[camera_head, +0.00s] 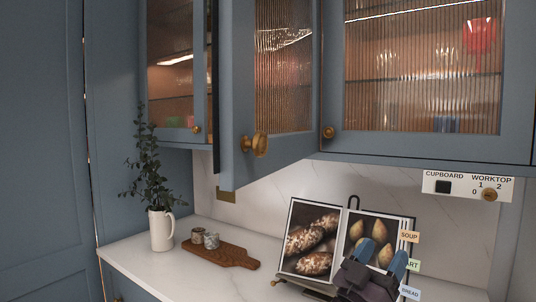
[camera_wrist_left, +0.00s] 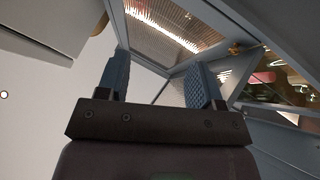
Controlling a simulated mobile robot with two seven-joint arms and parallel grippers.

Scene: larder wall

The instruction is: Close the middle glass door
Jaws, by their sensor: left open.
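The middle glass door (camera_head: 283,72) is a blue-grey framed door with ribbed glass. It stands ajar, swung out from the wall cupboard, in the head view. Its brass knob (camera_head: 258,145) is low on its left side. My left gripper (camera_head: 380,257) is open and empty, below and to the right of the door, in front of an open book. It is apart from the door. In the left wrist view its two blue fingers (camera_wrist_left: 163,82) are spread, with a ribbed glass door (camera_wrist_left: 172,22) beyond; I cannot tell which door that is. My right gripper is not seen.
The left glass door (camera_head: 171,62) and right glass door (camera_head: 424,70) look shut. On the worktop (camera_head: 190,272) stand a white jug with a plant (camera_head: 161,230), a board with two small pots (camera_head: 238,257) and an open book (camera_head: 313,237). A switch panel (camera_head: 467,187) is at right.

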